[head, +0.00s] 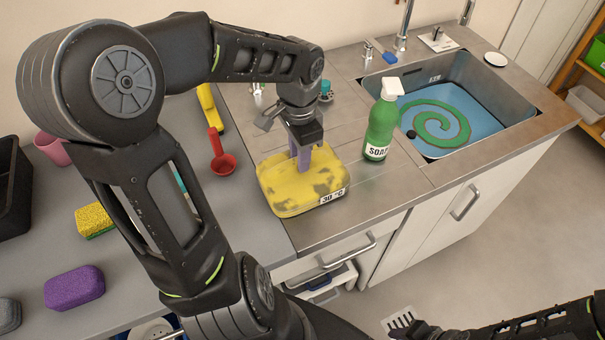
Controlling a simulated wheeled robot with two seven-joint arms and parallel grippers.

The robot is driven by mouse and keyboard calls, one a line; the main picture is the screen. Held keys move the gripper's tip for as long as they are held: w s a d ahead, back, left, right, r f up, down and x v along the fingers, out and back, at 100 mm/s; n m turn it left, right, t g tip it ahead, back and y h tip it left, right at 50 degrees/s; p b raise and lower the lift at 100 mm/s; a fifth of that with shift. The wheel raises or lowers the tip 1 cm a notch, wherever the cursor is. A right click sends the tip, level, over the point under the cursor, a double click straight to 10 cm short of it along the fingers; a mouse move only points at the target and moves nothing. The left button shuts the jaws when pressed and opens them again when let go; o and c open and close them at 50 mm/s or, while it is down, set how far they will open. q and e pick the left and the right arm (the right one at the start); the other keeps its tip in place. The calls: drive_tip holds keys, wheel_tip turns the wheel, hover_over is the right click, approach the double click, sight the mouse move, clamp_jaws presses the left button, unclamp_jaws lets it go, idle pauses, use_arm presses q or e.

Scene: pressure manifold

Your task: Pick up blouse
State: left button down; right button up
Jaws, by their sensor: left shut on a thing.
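The blouse (285,200) appears to be the yellow folded bundle with grey stains and a "30 °C" label. It lies on the steel counter, left of the sink. My left gripper (302,160) comes down from above, with its lilac fingers at the top of the bundle. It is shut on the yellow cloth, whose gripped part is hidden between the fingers. The bundle looks to be resting on the counter. My right arm shows at the bottom right; its gripper (432,332) is dark and partly cut off, beside a slotted spatula head (400,318). Its jaws cannot be made out.
A green soap bottle (380,125) stands right of the bundle, before the sink (520,100) with blue water and a green spiral. A red ladle (222,163), yellow sponge (93,220) and purple sponge (74,287) lie on the left counter. A drawer (325,275) below is open.

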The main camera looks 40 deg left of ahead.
idle(0.8)
use_arm(q)
wheel_tip(320, 180, up, 10)
drive_tip(key=shift+b, duration=0.45)
idle(0.6)
